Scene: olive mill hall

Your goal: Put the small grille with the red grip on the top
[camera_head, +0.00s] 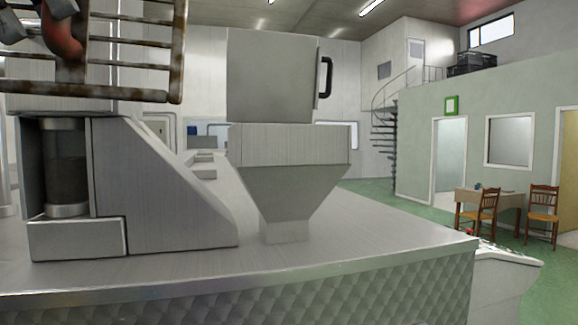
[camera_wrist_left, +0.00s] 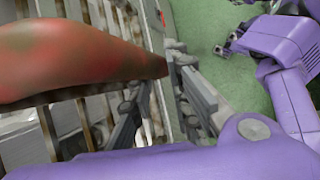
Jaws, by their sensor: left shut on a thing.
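The small grille (camera_head: 130,67) has rusty brown bars and hangs at the top left of the head view, partly cut off by the frame. Its red grip (camera_head: 62,32) is a curved, worn tube, large in the left wrist view (camera_wrist_left: 70,55). My left gripper (camera_head: 14,25) is dark and mostly out of the frame at the top left corner; it is shut on the grille by its grip. In the left wrist view its grey fingers (camera_wrist_left: 160,95) are close to the grip's end and the bars. A dark gripper, seemingly my right one (camera_wrist_left: 236,42), shows small there; its opening is unclear.
A steel machine (camera_head: 155,195) with a sloped side stands below the grille. A steel hopper (camera_head: 295,190) stands right of it, with a box-like part (camera_head: 272,78) with a black handle above. The counter (camera_head: 380,240) is bare to the right. A table (camera_head: 515,205) and chairs stand far off.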

